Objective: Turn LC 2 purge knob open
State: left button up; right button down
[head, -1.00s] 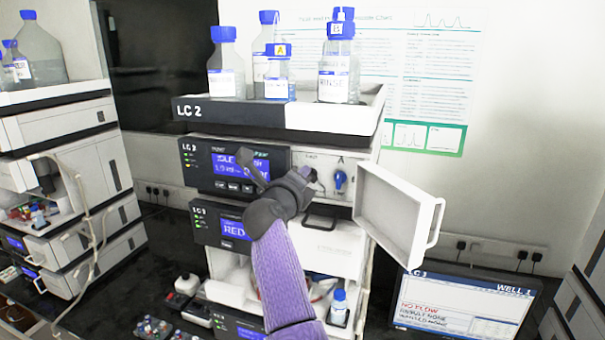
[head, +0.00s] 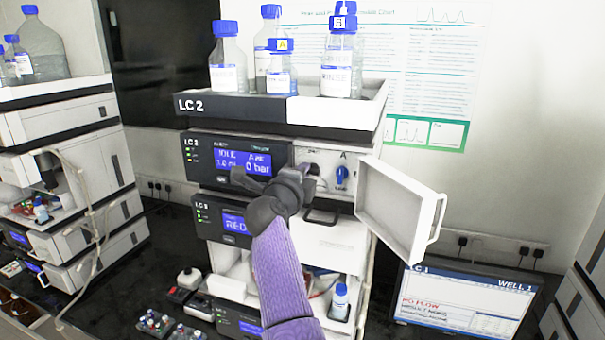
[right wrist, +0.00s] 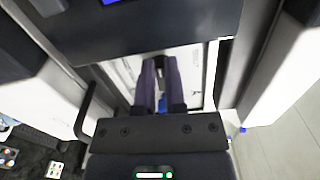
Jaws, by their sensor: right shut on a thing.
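The LC 2 stack has a pump module with a lit display (head: 243,162) reading IDLE and 0 bar. Its small white door (head: 398,208) is swung open to the right, baring a recessed panel. On that panel a dark purge knob (head: 313,169) is mostly hidden behind my right gripper (head: 304,178). A blue valve knob (head: 342,175) marked A is to its right, apart from the gripper. In the right wrist view my right gripper's fingers (right wrist: 161,75) are closed on a dark piece at the panel, apparently the purge knob. My left gripper is out of view.
Blue-capped bottles (head: 228,65) stand in the tray (head: 270,108) on top of the stack. A second module with a handle is below. A monitor (head: 463,298) stands at lower right, and another stack (head: 70,150) is at left.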

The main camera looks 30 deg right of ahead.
jog(key=c, duration=0.7)
grip_release()
jog(key=b+v, duration=0.3)
jog(key=v, duration=0.7)
